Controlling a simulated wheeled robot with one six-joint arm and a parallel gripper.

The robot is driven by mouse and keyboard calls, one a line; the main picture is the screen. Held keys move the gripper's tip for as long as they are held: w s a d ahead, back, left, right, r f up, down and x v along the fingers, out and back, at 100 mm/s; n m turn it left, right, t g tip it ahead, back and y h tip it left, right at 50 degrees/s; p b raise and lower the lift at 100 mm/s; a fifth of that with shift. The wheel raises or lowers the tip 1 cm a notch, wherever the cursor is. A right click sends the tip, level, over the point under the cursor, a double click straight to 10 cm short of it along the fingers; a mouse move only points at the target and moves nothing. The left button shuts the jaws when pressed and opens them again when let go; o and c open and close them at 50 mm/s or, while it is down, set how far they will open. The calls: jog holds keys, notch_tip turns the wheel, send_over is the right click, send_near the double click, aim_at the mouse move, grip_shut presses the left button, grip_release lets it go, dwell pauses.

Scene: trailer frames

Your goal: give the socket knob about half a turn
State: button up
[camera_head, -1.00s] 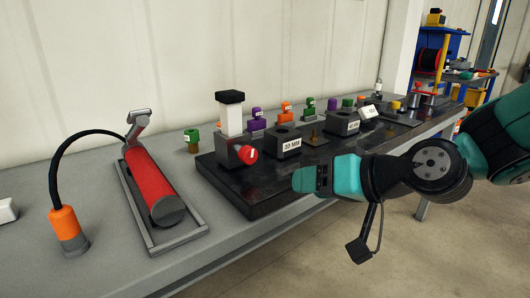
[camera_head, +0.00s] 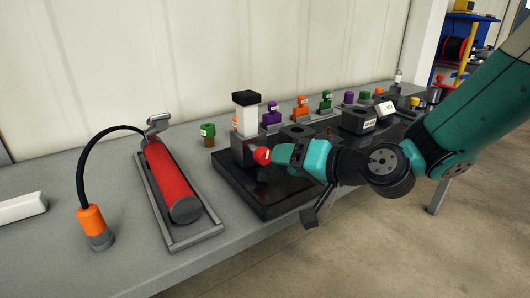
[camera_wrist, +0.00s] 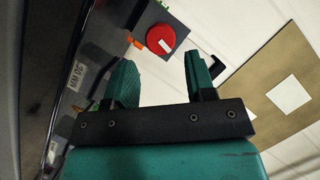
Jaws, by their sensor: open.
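The red round socket knob (camera_head: 262,156) sticks out from the side of a dark grey block (camera_head: 241,150) that carries a white column with a black top (camera_head: 247,98). In the wrist view the knob (camera_wrist: 160,38) faces me, with a short white mark on its face. My gripper (camera_head: 279,154) is level with the knob and just to its right in the head view. In the wrist view my gripper (camera_wrist: 159,62) is open and empty. The knob lies ahead of the gap between the two green fingers, beyond their tips. Contact does not show.
The block stands on a black base plate (camera_head: 262,199) on a grey bench (camera_head: 150,270). Several coloured knobs and dark blocks stand behind my arm. A red cylinder (camera_head: 168,175) in a metal tray and an orange-capped hose (camera_head: 92,220) are at left. Bare bench lies in front.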

aim_at(267, 158)
jog(key=x, duration=0.7)
jog(key=c, duration=0.6)
